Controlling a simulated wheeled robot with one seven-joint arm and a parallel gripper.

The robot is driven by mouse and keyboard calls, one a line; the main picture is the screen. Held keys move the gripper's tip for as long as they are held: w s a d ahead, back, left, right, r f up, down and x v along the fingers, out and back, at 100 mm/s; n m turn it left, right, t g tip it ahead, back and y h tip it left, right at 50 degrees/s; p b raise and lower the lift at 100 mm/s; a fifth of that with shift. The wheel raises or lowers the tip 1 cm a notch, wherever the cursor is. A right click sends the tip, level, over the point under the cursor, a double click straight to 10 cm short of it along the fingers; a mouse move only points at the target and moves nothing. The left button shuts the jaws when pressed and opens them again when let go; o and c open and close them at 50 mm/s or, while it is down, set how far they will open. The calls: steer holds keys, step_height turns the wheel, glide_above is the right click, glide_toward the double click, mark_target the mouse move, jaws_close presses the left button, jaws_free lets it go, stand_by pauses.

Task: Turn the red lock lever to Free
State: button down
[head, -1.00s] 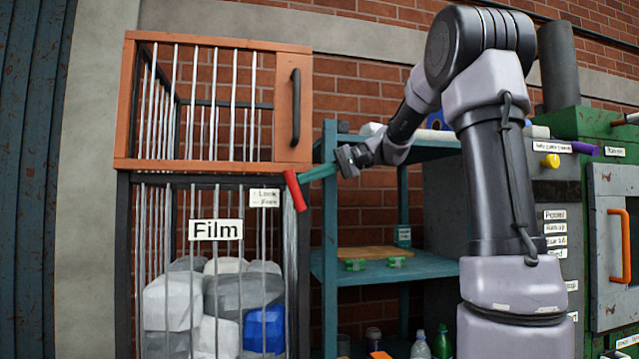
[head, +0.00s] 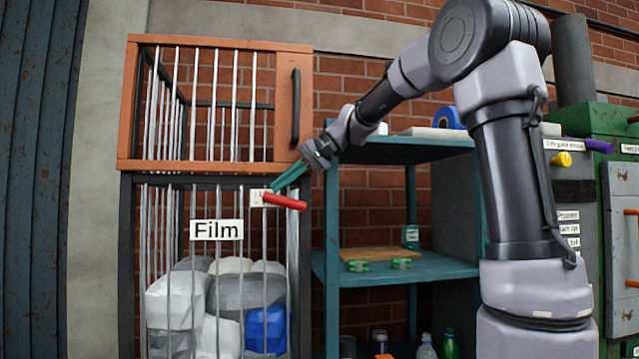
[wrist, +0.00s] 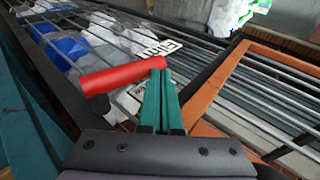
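The red lock lever (head: 285,201) lies nearly level on the right side of the cage marked Film, its left end over a small white label (head: 257,198). The lever covers most of that label, so its words cannot be read. My gripper (head: 274,188) has its teal fingers close together, tips at the lever's left end from above. In the wrist view the red lever (wrist: 120,76) crosses at the fingertips (wrist: 159,74), with one end against them. The fingers look shut and appear to touch the lever rather than hold it between them.
The lower cage (head: 122,270) holds grey, white and blue bundles behind bars. An orange-framed cage door (head: 215,166) with a black handle (head: 295,108) is above. A teal shelf (head: 440,271) stands to the right, a green machine (head: 590,120) beyond it.

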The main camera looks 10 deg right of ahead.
steer(key=shift+s+x, duration=0.2)
steer(key=shift+x, duration=0.85)
steer(key=shift+f, duration=0.25)
steer(key=v, duration=1.1)
steer(key=shift+f, duration=0.15)
steer(key=s+d+f+m+t+h, duration=0.1)
steer(key=s+d+f+h, duration=0.3)
steer(key=s+f, duration=0.6)
steer(key=s+d+f+m+t+h, duration=0.2)
steer(key=s+d+f+t+h, duration=0.1)
steer(key=s+d+f, duration=0.4)
steer(key=s+f+h, duration=0.1)
steer(key=s+f, duration=0.1)
steer(key=s, duration=0.1)
steer(key=shift+s+d+f+t, duration=0.3)
steer(key=shift+f, duration=0.1)
